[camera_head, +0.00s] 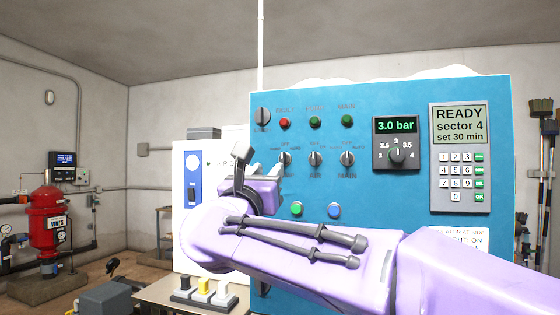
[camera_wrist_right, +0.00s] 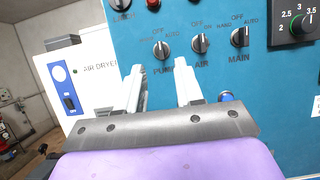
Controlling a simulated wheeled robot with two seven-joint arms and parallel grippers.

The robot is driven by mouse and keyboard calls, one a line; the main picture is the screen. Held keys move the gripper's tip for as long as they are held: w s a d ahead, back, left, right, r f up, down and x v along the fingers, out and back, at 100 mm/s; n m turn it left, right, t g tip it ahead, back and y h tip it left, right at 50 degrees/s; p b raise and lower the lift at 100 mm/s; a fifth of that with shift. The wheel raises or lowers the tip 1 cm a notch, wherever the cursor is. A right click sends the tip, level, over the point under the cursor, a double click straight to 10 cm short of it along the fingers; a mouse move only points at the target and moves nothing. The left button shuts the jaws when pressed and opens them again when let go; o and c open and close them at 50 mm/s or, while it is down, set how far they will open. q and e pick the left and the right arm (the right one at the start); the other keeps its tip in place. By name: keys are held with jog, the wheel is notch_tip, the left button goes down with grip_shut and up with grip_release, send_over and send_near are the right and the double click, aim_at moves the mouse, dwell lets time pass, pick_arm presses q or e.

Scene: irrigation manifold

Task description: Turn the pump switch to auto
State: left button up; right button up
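The pump switch (camera_head: 284,159) is a round grey and black knob on the blue panel (camera_head: 400,245), leftmost of a row of three. It also shows in the wrist view (camera_wrist_right: 161,50), above the label PUMP, with its bar about upright, near the OFF mark. My right gripper (camera_head: 266,169) is in front of the panel, below and left of the switch in the head view. In the wrist view its two pale fingers (camera_wrist_right: 158,68) stand apart with nothing between them, below the switch. I cannot tell the remaining distance to the panel. My left gripper is out of view.
The air switch (camera_head: 315,159) and main switch (camera_head: 347,159) sit close to the right of the pump switch. Lamps are above; green (camera_head: 296,208) and blue (camera_head: 334,210) buttons are below. A white air dryer cabinet (camera_head: 190,245) stands at left.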

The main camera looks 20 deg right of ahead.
aim_at(282, 155)
jog(key=p+x, duration=0.6)
jog(key=x, duration=0.4)
jog(key=shift+w+d+f, duration=0.1)
jog(key=shift+w+d, duration=0.05)
jog(key=shift+w, duration=0.1)
jog(key=shift+w+f, duration=0.1)
jog(key=shift+w, duration=0.05)
grip_shut()
